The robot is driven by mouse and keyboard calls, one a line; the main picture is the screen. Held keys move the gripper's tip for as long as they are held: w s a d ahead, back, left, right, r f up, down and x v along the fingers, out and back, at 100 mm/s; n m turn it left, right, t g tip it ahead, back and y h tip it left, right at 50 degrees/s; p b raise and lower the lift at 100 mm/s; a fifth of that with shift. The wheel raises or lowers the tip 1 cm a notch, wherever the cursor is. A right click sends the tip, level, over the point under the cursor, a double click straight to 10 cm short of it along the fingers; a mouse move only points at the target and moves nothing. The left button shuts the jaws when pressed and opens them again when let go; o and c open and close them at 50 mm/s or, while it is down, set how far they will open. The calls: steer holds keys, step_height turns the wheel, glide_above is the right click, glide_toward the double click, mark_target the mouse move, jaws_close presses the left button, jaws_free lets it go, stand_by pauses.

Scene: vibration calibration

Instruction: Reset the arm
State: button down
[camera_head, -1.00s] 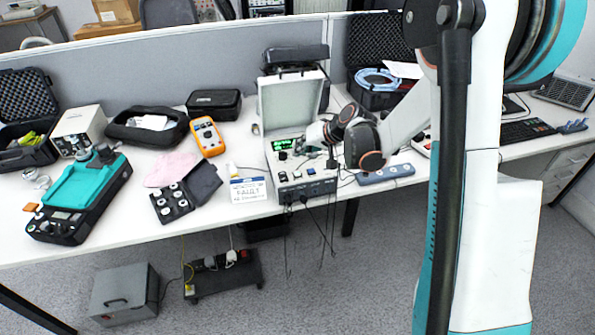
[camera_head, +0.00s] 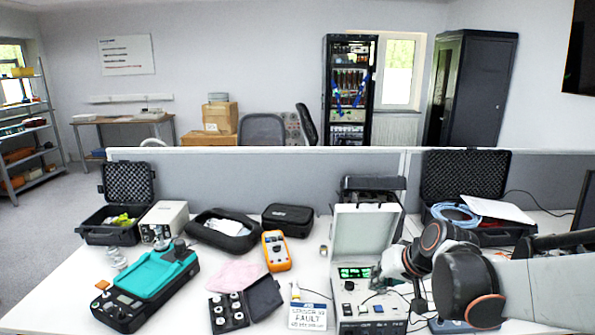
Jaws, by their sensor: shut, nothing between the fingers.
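My arm (camera_head: 545,287) comes in from the right edge, its dark joints with orange rings bent over the right side of the calibration unit. My gripper (camera_head: 377,279) is small and partly hidden by my wrist; it is shut and empty, close above the unit's control panel. Whether it touches a knob or switch cannot be told. The calibration unit (camera_head: 345,309) stands on the table with its lid (camera_head: 362,230) open upright and a green display (camera_head: 354,273) lit.
The white table (camera_head: 180,312) holds a teal-topped device (camera_head: 152,279), an orange multimeter (camera_head: 276,251), a case of small weights (camera_head: 229,313) and a fault label card (camera_head: 308,316). An open black case (camera_head: 463,177) stands behind my arm. A grey partition (camera_head: 250,178) closes the back.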

steer(key=s+r+n+h, duration=0.1)
steer(key=s+r+h, duration=0.2)
steer(key=s, duration=1.9)
steer(key=shift+d+r, duration=0.35)
steer(key=shift+d, duration=0.1)
steer(key=shift+s, duration=0.1)
